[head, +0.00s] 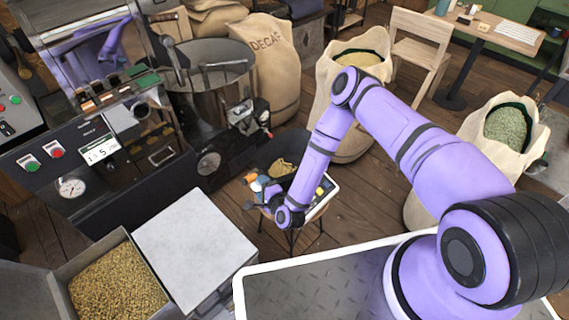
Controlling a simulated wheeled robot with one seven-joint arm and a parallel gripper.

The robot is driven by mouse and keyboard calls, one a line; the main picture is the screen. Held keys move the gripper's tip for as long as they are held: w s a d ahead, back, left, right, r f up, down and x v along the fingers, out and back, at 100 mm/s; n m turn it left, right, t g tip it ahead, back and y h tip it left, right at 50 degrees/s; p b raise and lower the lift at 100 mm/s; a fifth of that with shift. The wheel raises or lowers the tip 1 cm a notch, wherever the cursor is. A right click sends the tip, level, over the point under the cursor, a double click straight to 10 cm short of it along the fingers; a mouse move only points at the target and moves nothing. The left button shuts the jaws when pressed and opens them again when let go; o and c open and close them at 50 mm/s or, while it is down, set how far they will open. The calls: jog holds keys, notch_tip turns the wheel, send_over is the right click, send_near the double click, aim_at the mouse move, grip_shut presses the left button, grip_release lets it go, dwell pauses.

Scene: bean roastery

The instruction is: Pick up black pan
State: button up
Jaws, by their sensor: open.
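A dark, rounded shape (291,142), which looks like the black pan, shows in the head view just left of my forearm. My arm hides part of it, and I cannot make out a handle for certain. My gripper (270,196) is at the low end of my arm, over a small stand in the middle of the view. It is open, its fingers are small and partly hidden, and I see nothing held in it. It is nearer to me than the dark shape.
The stand holds a white-edged tray (323,197) and small coloured items. The roaster (190,135) stands left, with a pale block (195,240) and a bean bin (60,278) in front. Sacks, including the DECAF sack (268,65), stand behind. Some wooden floor is clear.

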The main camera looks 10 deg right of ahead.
jog(key=shift+d+f+x, duration=0.1)
jog(key=shift+d+x, duration=0.05)
jog(key=shift+x, duration=1.1)
jog(key=shift+d+f+x, duration=0.1)
jog(key=shift+d+x, duration=0.1)
jog(key=shift+x, duration=1)
jog(key=shift+d+f+x, duration=0.1)
jog(key=shift+d+x, duration=0.05)
jog(key=shift+x, duration=1.1)
jog(key=shift+w, duration=0.15)
grip_shut()
